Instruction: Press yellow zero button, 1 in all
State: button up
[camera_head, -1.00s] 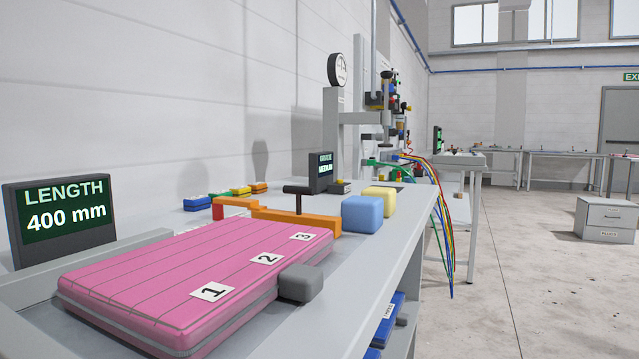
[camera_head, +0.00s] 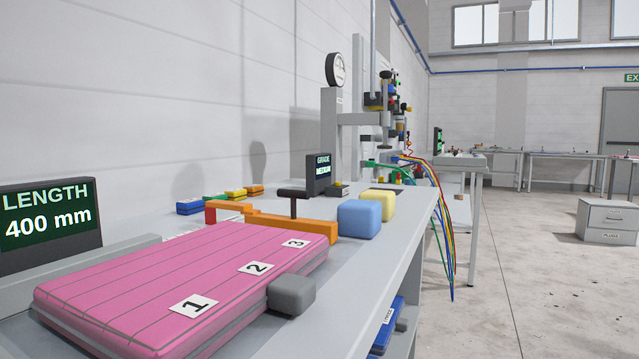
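My gripper is not in view. No button marked zero can be read. A small dark box with a yellow top (camera_head: 339,188) stands beside the grade display (camera_head: 318,174), near the far end of the bench; it is too small to tell whether it is the yellow button. A length display (camera_head: 50,223) at the left reads 400 mm. A pink quilted pad (camera_head: 180,285) with tags 1, 2 and 3 lies on the near part of the bench (camera_head: 390,265).
A grey block (camera_head: 292,295) touches the pad's right edge. An orange clamp-like bar (camera_head: 290,230), a blue cube (camera_head: 359,219) and a yellow cube (camera_head: 378,204) stand beyond it. Small coloured blocks (camera_head: 215,198) lie near the wall. The floor (camera_head: 530,270) at the right is open.

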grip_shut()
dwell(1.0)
